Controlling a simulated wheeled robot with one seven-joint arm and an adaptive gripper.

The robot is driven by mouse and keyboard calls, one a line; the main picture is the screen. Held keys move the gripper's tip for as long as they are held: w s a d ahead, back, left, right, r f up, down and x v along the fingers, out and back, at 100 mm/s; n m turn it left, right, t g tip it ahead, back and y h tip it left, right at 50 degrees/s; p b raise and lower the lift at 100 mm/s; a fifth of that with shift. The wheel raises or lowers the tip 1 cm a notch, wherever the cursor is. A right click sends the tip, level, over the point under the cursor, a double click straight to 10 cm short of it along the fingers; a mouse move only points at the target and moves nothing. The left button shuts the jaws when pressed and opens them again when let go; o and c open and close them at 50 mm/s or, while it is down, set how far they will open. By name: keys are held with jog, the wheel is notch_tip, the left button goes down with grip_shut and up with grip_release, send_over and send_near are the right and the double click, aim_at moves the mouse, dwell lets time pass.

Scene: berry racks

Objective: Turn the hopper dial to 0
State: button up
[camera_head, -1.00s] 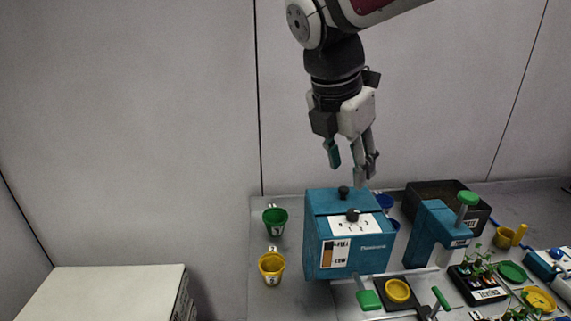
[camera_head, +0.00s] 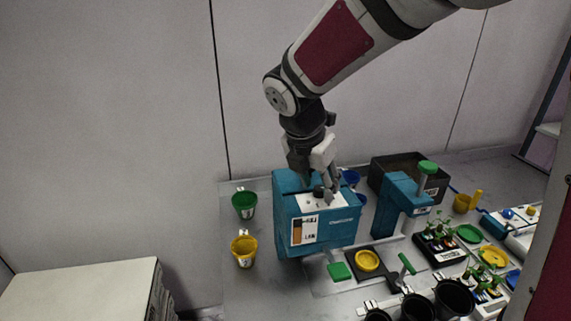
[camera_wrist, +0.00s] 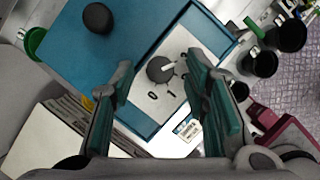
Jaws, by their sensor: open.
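The teal hopper box (camera_head: 285,225) stands on the table, with a white dial plate on its sloped face. In the wrist view the black dial (camera_wrist: 158,71) sits on the white plate (camera_wrist: 150,115) marked 0, 1 and further digits. Its white pointer mark is turned to the upper right, away from the 0 at the dial's lower left. My gripper (camera_wrist: 156,85) is open, its two teal-padded fingers on either side of the dial in the picture; contact cannot be told. In the head view my gripper (camera_head: 320,188) is low over the hopper and partly hides the dial area.
A round black knob (camera_wrist: 98,18) sits on the hopper's top. Green (camera_head: 244,204) and yellow (camera_head: 244,253) cups stand left of the hopper. A teal press-like stand (camera_head: 396,205) and a black bin (camera_head: 378,178) are to the right. Black pots (camera_head: 452,298) stand in front.

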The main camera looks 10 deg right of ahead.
jog(key=shift+w+d+f, duration=0.1)
jog(key=shift+f, duration=0.2)
grip_shut()
